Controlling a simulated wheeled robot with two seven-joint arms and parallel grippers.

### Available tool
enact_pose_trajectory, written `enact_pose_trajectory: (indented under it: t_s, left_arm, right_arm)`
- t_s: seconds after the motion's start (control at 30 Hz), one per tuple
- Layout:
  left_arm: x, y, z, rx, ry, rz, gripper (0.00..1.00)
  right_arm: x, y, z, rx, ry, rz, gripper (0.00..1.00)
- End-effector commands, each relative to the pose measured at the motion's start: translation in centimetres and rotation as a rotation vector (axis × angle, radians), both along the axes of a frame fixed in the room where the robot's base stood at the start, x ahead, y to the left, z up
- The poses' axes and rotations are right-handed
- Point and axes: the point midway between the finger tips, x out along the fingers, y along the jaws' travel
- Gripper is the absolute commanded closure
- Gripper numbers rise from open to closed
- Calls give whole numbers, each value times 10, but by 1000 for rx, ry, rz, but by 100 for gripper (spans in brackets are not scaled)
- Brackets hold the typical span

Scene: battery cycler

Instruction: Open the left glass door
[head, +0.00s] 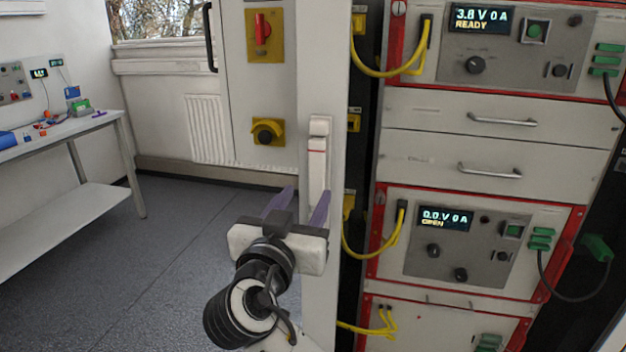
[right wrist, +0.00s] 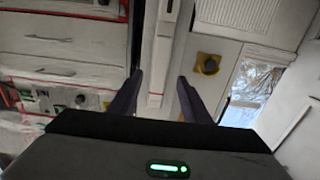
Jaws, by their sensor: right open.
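A pale upright frame strip (head: 325,60) stands left of the equipment rack; I cannot clearly make out glass in it. A long white lever handle (head: 319,150) with a thin red line is mounted upright on this strip. My right gripper (head: 299,203) is open, its two purple fingers pointing at the strip near the handle's lower end. In the right wrist view, the fingers (right wrist: 159,84) are spread apart and the white handle (right wrist: 158,78) shows between them, with no clear contact. My left gripper is not in view.
The rack's drawers (head: 500,140) and cycler units (head: 460,240) stand at the right, with yellow cables (head: 375,70) beside the strip. A panel with a red switch (head: 262,30) is behind it. A bench (head: 60,133) stands far left. The floor (head: 150,270) between is clear.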

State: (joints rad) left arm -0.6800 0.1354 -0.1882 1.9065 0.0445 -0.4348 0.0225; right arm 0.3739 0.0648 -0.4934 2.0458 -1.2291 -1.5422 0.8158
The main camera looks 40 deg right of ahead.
Motion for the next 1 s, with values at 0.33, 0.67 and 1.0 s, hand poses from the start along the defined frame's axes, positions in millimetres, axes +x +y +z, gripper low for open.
enact_pose_trajectory:
  t_s: [0.33, 0.67, 1.0]
  left_arm:
    - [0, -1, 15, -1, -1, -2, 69]
    - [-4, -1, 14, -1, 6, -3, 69]
    - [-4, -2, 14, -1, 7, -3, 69]
  right_arm:
    - [35, -41, 2, -3, 2, 1, 56]
    - [40, -47, 0, 0, 1, 2, 56]
    - [40, -46, 0, -1, 2, 2, 100]
